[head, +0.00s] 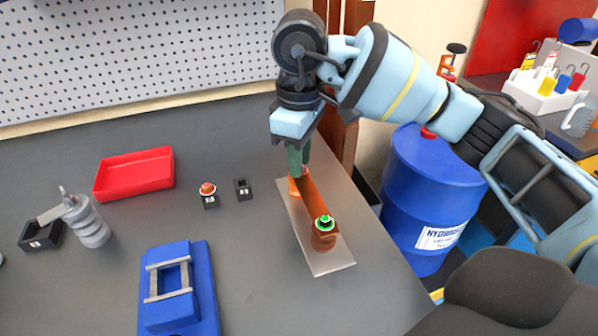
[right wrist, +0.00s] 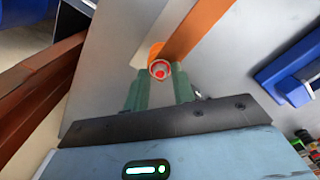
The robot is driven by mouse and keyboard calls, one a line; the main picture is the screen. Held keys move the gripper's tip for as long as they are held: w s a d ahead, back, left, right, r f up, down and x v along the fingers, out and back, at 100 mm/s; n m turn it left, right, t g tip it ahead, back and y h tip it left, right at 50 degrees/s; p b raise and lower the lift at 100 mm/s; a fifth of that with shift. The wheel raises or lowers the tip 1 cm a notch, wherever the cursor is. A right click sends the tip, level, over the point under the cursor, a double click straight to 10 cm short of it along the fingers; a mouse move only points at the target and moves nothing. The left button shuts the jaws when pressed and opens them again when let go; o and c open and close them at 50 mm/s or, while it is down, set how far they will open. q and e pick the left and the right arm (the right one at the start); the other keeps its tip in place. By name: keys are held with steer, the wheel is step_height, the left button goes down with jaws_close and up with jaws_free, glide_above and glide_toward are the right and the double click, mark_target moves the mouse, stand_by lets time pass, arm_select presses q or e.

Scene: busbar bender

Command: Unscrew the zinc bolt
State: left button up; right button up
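An orange-brown copper bar (head: 312,203) lies along a bare metal plate (head: 330,262) on the bench. At its near end is a bolt with a bright green ring (head: 324,222). A bolt with a red centre and pale rim (right wrist: 160,69) is at the far end, in the right wrist view; in the head view my gripper hides it. I cannot tell by colour which bolt is zinc. My right gripper (head: 298,172) points down over the far end. Its green fingers flank the red-centred bolt closely; whether they press on it is unclear. My left gripper is not in view.
A red tray (head: 134,173), a small black holder with an orange-topped piece (head: 208,195), another black holder (head: 243,188), a blue fixture (head: 178,290) and a grey cylindrical tool (head: 86,222) stand left. A blue drum (head: 430,190) stands beyond the bench's right edge.

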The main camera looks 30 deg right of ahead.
steer(key=m+p, duration=0.1)
steer(key=m, duration=0.2)
steer(key=shift+r+m, duration=0.15)
steer(key=shift+m, duration=0.15)
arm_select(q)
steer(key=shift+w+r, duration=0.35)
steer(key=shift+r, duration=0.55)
arm_select(e)
steer(key=shift+m, duration=0.8)
steer(key=m+p, duration=0.1)
steer(key=m, duration=0.1)
steer(key=shift+m+p, duration=0.3)
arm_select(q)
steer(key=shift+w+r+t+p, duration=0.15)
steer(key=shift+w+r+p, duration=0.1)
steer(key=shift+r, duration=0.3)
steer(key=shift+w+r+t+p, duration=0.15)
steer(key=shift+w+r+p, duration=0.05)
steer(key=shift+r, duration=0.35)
arm_select(e)
steer(key=m, duration=0.3)
steer(key=shift+s, duration=0.1)
